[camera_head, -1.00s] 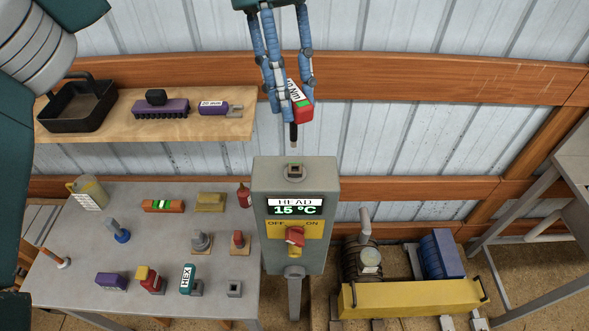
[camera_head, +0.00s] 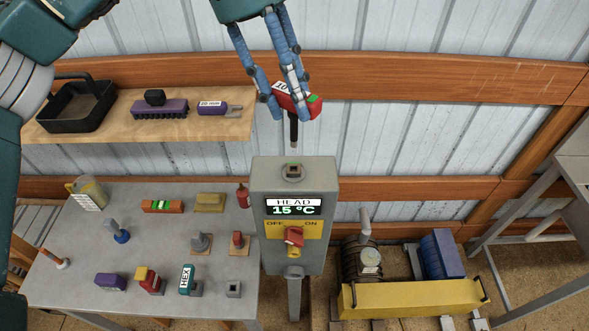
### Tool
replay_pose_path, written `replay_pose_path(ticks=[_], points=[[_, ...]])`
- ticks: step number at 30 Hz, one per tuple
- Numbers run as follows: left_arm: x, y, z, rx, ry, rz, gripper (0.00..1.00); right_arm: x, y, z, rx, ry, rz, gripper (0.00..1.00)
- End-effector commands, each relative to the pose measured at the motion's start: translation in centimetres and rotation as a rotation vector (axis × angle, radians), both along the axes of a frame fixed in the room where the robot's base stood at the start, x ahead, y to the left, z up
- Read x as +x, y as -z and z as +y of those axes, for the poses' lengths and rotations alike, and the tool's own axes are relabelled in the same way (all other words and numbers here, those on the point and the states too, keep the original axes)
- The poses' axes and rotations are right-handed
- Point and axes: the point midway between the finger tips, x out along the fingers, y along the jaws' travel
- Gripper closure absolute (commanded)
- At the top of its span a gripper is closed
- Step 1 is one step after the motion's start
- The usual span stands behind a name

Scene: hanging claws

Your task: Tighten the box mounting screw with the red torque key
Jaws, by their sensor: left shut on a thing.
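My left gripper (camera_head: 283,92), with blue jointed fingers, is shut on the red torque key (camera_head: 297,101). The grey box (camera_head: 263,240) stands on a post, with a display reading HEAD 15 °C and a red switch on a yellow OFF/ON plate. On its top is the mounting screw (camera_head: 293,171) in a grey socket, with a small green mark. My right gripper is not in view.
A wooden shelf (camera_head: 210,129) above carries a black tray (camera_head: 75,104) and purple tools. A yellow beam (camera_head: 415,299) lies at lower right.

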Motion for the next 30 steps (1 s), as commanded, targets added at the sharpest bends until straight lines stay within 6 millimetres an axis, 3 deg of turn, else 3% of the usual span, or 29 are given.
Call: replay_pose_path(ticks=[6,12,30], points=[[-0.14,0.02,-0.11,-0.004,-0.292,-0.003,1.0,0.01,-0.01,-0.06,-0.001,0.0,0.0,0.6],[-0.14,-0.01,-0.29,-0.001,-0.475,-0.003,1.0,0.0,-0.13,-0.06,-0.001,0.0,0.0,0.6],[-0.12,-0.04,-0.4,-0.001,-0.562,0.0,1.0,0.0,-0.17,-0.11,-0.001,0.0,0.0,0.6]])
